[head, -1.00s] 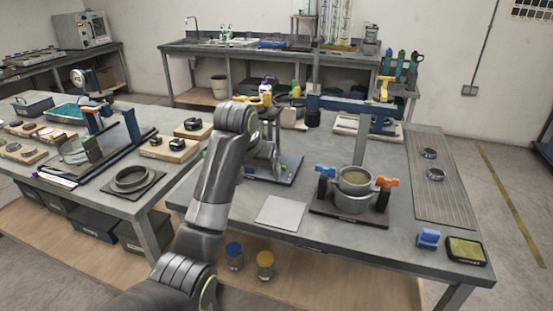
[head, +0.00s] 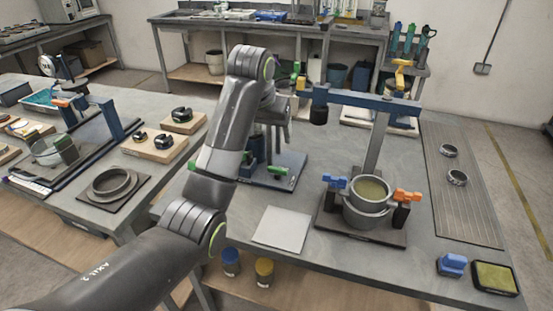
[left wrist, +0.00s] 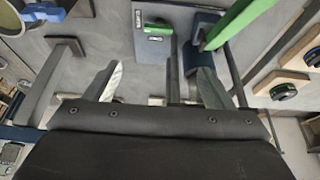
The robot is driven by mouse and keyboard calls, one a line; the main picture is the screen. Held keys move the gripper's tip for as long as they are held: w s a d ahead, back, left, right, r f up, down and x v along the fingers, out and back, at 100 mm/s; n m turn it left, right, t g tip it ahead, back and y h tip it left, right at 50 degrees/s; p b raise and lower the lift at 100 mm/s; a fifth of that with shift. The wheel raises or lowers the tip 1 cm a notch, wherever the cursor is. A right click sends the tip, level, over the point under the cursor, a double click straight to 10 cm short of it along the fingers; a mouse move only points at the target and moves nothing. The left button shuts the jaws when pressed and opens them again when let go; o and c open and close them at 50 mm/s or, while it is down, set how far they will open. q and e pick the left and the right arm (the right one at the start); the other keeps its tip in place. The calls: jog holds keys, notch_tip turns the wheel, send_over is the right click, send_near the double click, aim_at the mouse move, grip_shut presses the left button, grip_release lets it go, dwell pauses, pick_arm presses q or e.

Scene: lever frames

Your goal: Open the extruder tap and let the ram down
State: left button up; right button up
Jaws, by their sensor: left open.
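In the left wrist view the green tap handle (left wrist: 158,29) lies across a dark block, and a long green lever (left wrist: 227,22), which seems to be the ram's, slants past at upper right. My left gripper (head: 272,112) hangs over the extruder, partly hidden by its own wrist. In the left wrist view its fingers (left wrist: 155,82) are apart and empty, with the tap handle beyond them. My right gripper is not in view.
To the right stands a press with a blue beam (head: 365,101), yellow handle, and a pot (head: 368,200) between blue and orange clamps. A pale square plate (head: 283,229) lies in front. A blue block (head: 452,264) and yellow-topped tray (head: 495,278) sit at the right corner.

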aim_at(277, 169)
pick_arm(q)
jog(key=x, duration=1.6)
jog(key=shift+s+f+p, duration=0.2)
jog(key=shift+s+p, duration=0.1)
jog(key=c, duration=1)
jog(key=shift+d, duration=0.1)
